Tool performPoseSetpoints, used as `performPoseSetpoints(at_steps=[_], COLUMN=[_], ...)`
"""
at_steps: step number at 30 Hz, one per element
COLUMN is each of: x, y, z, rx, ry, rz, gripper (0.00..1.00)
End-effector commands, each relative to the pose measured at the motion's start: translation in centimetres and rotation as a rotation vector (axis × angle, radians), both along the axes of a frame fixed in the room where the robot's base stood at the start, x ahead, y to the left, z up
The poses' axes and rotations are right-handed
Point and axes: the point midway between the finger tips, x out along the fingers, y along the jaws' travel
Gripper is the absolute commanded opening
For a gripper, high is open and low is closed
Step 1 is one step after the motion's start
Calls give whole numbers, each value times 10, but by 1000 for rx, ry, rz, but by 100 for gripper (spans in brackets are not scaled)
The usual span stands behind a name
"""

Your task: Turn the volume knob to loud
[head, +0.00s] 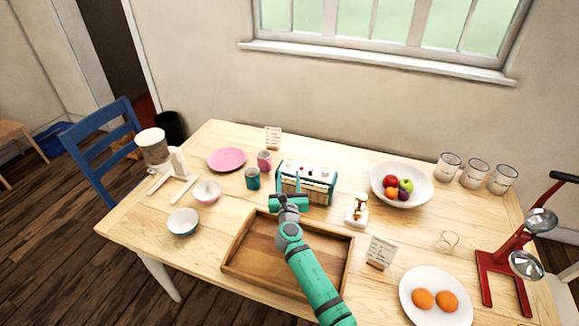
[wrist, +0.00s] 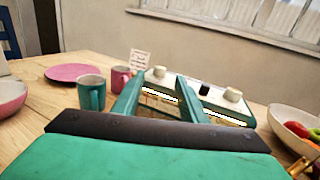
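A teal and cream radio (head: 318,171) stands on the table behind the wooden tray, and it fills the middle of the wrist view (wrist: 215,104). Its top carries a cream knob at the left (wrist: 159,72), a small black knob (wrist: 204,89) and a cream knob at the right (wrist: 233,95). I cannot read which one is the volume knob or where it points. My gripper (head: 288,180) is in front of the radio. Its two teal fingers (wrist: 160,78) are apart, with nothing held between them. They hide part of the radio's front.
A teal cup (wrist: 91,92) and a pink cup (wrist: 120,78) stand left of the radio. A small brass-and-white object (head: 357,208) and a fruit bowl (head: 412,200) are to its right. The wooden tray (head: 254,262) lies empty under my arm.

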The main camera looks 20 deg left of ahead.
Motion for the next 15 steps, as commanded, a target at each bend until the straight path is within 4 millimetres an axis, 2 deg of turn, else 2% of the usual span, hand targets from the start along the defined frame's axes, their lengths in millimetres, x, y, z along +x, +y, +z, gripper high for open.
performPoseSetpoints(at_steps=[9,15], x=[43,59], y=[14,19], z=[1,1], rx=[0,0], ry=[0,-1], rz=[-1,0], gripper=[39,39])
